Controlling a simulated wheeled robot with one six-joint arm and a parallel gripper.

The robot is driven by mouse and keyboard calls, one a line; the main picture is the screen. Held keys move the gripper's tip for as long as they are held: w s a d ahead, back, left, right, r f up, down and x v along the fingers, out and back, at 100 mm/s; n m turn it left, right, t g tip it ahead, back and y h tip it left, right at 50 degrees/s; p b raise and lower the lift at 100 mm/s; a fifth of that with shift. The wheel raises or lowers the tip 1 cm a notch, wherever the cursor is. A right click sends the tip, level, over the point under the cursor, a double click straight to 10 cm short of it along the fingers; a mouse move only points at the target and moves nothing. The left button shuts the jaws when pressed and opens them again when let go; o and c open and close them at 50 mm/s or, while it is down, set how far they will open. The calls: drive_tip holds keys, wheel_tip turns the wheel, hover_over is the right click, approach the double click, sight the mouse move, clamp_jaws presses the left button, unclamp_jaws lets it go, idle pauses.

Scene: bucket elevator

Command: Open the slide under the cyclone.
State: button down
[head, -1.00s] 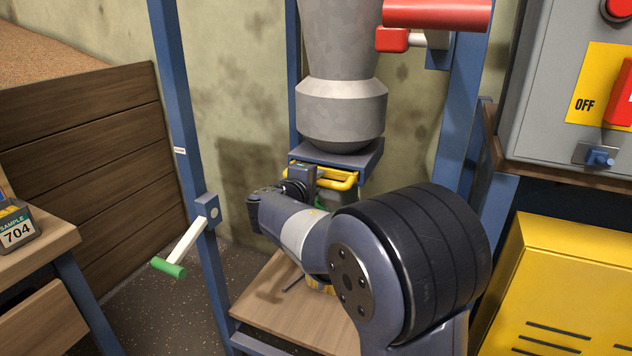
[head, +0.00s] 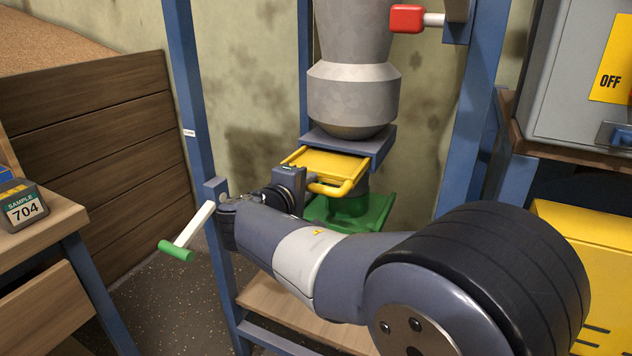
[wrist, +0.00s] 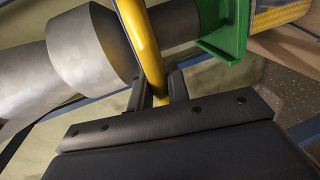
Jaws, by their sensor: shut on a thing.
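The grey cyclone (head: 352,92) hangs in a blue frame in the head view, its lower end on a blue housing (head: 372,146). The yellow slide (head: 322,162) under it stands drawn out of the housing toward me, its flat plate showing. Its yellow bar handle (head: 345,187) is at the front. My gripper (wrist: 160,92) is shut on this handle (wrist: 144,45) in the wrist view, with the bar between its fingers. In the head view my wrist hides part of the handle's left side.
A green part (head: 352,212) sits below the housing. A lever with a green grip (head: 176,250) sticks out at the left post. A red-ended lever (head: 407,18) is at the upper right. A wooden shelf (head: 262,298) lies below. A yellow cabinet (head: 595,262) stands at right.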

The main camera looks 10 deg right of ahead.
drive_tip(key=c, duration=1.4)
unclamp_jaws()
drive_tip(key=p+v, duration=0.2)
drive_tip(key=v, duration=0.9)
drive_tip(key=shift+f+p, duration=0.1)
drive_tip(key=shift+p, duration=0.2)
drive_tip(key=shift+w, duration=0.1)
